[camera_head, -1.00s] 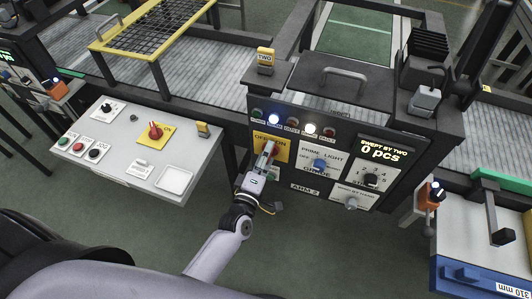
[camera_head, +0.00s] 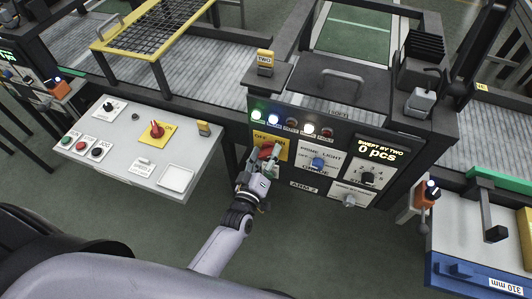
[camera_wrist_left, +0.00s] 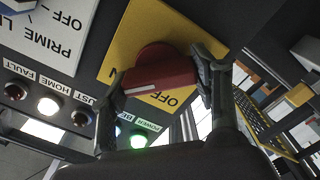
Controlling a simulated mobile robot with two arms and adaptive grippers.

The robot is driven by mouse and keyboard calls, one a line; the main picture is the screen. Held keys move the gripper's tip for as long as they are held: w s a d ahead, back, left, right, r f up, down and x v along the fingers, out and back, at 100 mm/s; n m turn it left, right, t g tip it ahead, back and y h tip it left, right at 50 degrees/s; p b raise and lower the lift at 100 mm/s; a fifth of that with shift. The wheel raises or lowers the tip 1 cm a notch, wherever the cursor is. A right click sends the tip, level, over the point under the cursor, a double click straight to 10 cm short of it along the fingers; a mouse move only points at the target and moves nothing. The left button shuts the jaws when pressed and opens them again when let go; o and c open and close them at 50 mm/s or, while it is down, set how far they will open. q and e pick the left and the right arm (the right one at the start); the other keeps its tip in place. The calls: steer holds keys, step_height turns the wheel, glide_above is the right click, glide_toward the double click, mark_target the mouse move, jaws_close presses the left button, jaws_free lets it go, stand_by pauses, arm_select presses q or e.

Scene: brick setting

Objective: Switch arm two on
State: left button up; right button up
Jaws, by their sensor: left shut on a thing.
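The arm-two panel, labelled ARM 2 (camera_head: 303,185), has a yellow OFF/ON plate (camera_head: 284,149) at its upper left. A red rotary knob (camera_wrist_left: 160,72) sits on this plate in the left wrist view. My left gripper (camera_wrist_left: 160,80) is shut on the knob, one finger on each side. In the head view my left gripper (camera_head: 264,160) covers most of the knob and plate. Above it, a green lamp (camera_head: 257,115) and a bluish-white lamp (camera_head: 273,119) glow. In the wrist view the green lamp (camera_wrist_left: 138,140) is labelled POWER. My right gripper is not in view.
Right of the knob are a blue PRIME LIGHT knob (camera_head: 318,162) and a black dial (camera_head: 368,177). A white lamp (camera_head: 309,128) glows. A separate grey console (camera_head: 118,143) with another red knob (camera_head: 156,131) stands to the left. Open floor lies in front.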

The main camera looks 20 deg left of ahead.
arm_select(q)
steer(key=shift+f, duration=0.1)
stand_by(0.3)
steer(key=o, duration=1.1)
steer(key=shift+o, duration=0.2)
steer(key=shift+s, duration=0.1)
steer(key=s, duration=1.2)
steer(key=shift+a, duration=0.2)
steer(key=shift+w, duration=0.1)
steer(key=s+f+m+g+h+b, duration=0.1)
steer(key=s+f+m+g+b, duration=0.25)
steer(key=f, duration=1.15)
steer(key=s+f+m+g, duration=0.3)
steer(key=s+f+g, duration=0.3)
steer(key=f, duration=0.9)
steer(key=s+a+f+m+g+b, duration=0.1)
steer(key=s+a+f+m+g, duration=0.1)
steer(key=s+f, duration=0.5)
steer(key=s+a+f+m+g+y+b, duration=0.1)
steer(key=s+a+f+g, duration=0.4)
steer(key=s, duration=1)
step_height(320, 180, down, 4)
steer(key=shift+s+a+r+m+y, duration=0.2)
steer(key=shift+s+a+m+y, duration=0.1)
steer(key=shift+a+m, duration=0.45)
